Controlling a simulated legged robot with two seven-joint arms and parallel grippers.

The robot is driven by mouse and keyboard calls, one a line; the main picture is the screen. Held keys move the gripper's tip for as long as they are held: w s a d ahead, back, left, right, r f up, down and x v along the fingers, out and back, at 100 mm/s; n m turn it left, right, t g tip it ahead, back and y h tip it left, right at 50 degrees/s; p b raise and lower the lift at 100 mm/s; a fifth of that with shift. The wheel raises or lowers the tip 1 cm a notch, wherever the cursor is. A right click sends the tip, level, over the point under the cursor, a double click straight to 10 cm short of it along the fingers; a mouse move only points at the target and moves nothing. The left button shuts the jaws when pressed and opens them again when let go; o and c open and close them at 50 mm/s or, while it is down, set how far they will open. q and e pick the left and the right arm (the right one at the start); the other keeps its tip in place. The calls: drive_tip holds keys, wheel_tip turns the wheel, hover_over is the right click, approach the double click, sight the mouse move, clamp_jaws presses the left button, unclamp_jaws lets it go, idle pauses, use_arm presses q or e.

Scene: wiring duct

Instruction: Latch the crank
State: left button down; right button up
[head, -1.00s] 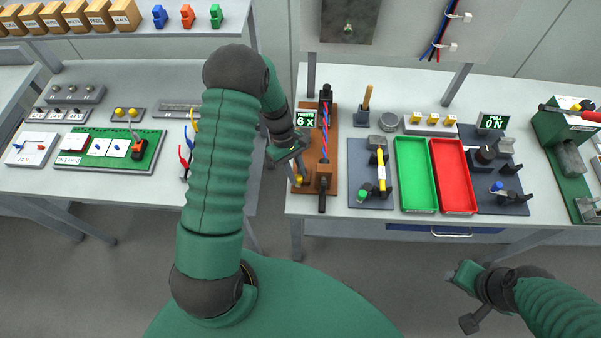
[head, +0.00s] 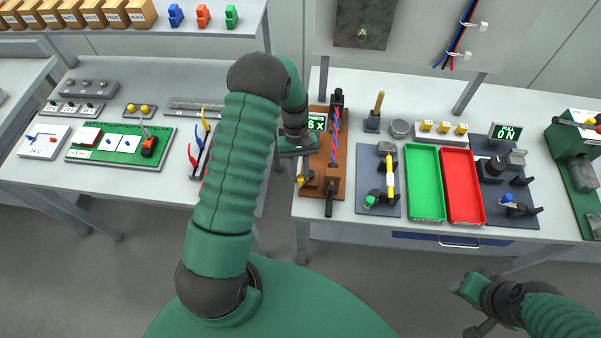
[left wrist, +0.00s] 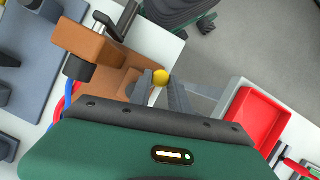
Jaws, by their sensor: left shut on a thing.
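The crank fixture is a brown wooden board (head: 313,200) with red and blue twisted wires (head: 335,135) running along it and a small display (head: 316,123) reading 6 x. A black crank handle (head: 329,203) sticks out at its near end and also shows in the left wrist view (left wrist: 125,22). A small lever with a yellow knob (left wrist: 161,77) stands at the board's near left corner. My left gripper (left wrist: 163,90) is shut on this lever, with one finger on each side below the knob. My right gripper (head: 468,288) hangs clear of the bench; its jaws are unclear.
Right of the board are a fixture with a yellow bar (head: 390,176), a green tray (head: 411,211) and a red tray (head: 462,215). Another bench (head: 100,180) with a green board stands left, across a gap. The floor in front is open.

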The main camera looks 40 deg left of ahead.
use_arm(q)
drive_tip(key=c, duration=1.2)
unclamp_jaws()
drive_tip(key=shift+a, duration=0.1)
drive_tip(key=b+v, duration=0.2)
drive_tip(key=v, duration=1.4)
drive_tip(key=shift+r, duration=0.35)
drive_tip(key=shift+w+a, duration=0.15)
drive_tip(key=s+d+f+m+t+y+b, duration=0.1)
drive_tip(key=s+d+f+m+t+y, duration=0.2)
drive_tip(key=s+d+m, duration=0.6)
drive_tip(key=shift+s+d+f+t, duration=0.65)
drive_tip(key=shift+s+d+t, duration=0.95)
drive_tip(key=shift+d, duration=2.2)
